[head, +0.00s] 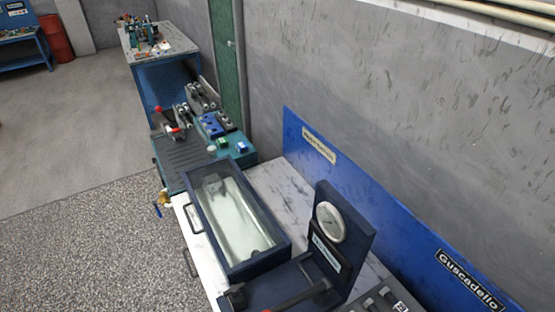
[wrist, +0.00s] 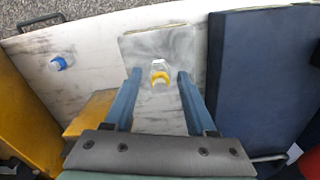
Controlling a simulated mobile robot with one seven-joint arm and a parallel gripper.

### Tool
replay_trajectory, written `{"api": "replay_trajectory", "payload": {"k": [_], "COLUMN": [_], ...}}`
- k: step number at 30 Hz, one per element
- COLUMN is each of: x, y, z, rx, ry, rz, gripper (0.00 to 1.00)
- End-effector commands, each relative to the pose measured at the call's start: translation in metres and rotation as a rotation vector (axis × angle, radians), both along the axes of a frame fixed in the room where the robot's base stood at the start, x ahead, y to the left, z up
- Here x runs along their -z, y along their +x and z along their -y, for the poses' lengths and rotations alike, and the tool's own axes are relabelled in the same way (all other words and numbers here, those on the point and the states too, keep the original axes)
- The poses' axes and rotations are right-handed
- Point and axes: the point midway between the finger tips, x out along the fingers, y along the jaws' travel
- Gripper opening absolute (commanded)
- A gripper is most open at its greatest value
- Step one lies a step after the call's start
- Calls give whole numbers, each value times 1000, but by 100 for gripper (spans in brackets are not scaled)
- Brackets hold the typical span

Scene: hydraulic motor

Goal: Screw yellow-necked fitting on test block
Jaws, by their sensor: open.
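In the wrist view my gripper (wrist: 158,73) is open, with its two blue fingers apart. A small fitting with a yellow neck (wrist: 160,79) and a clear, whitish top shows in the gap between the fingertips. There is a visible gap on both sides of it. I cannot tell how far below the fingertips it is. It shows against a grey, marbled block or plate (wrist: 190,42); I cannot tell whether this is the test block. I cannot make out my gripper or the fitting in the head view.
A blue-capped piece (wrist: 58,63) stands on the pale worktop at the left of the wrist view. A yellow block (wrist: 25,120) and a large dark blue box (wrist: 255,75) flank the gripper. The head view shows a glass-topped case (head: 238,215) and a pressure gauge (head: 330,222).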

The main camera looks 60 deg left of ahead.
Motion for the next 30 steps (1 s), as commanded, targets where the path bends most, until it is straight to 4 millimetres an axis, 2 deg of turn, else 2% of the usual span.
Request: {"api": "replay_trajectory", "payload": {"k": [15, 18, 30], "x": [-1, -1, 0], "y": [0, 0, -1], "z": [0, -1, 0], "rx": [-653, -735, -768], "ry": [0, 0, 0], "rz": [0, 0, 0], "gripper": [56, 56, 56]}}
